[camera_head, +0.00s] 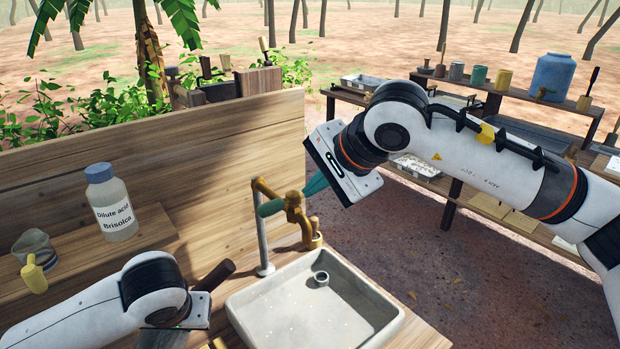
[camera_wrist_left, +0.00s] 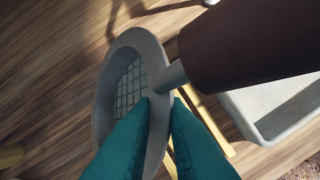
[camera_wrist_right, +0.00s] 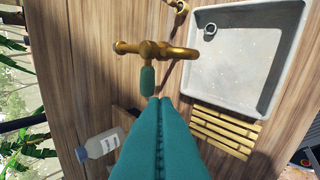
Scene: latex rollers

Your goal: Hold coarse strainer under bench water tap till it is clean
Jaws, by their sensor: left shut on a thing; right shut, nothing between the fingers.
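The coarse strainer (camera_wrist_left: 101,95) has a pale round rim, a wire mesh and a thick brown handle (camera_wrist_left: 250,45). My left gripper (camera_wrist_left: 160,98) is shut on it at the rim near the handle. In the head view my left wrist hides most of it; the brown handle (camera_head: 216,275) shows left of the sink. The brass bench tap (camera_head: 295,207) stands behind the pale sink basin (camera_head: 240,308). No water stream is visible. My right gripper (camera_wrist_right: 160,100) is shut and empty, its tips close to the tap's green handle (camera_wrist_right: 147,79); I cannot tell whether they touch.
A dilute acid bottle (camera_head: 110,205) and a small cup (camera_head: 35,245) stand on the ledge at left. A wooden backboard (camera_head: 215,145) rises behind the bench. Slats (camera_wrist_right: 225,130) lie beside the basin. The basin holds only a small drain ring (camera_head: 320,278).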

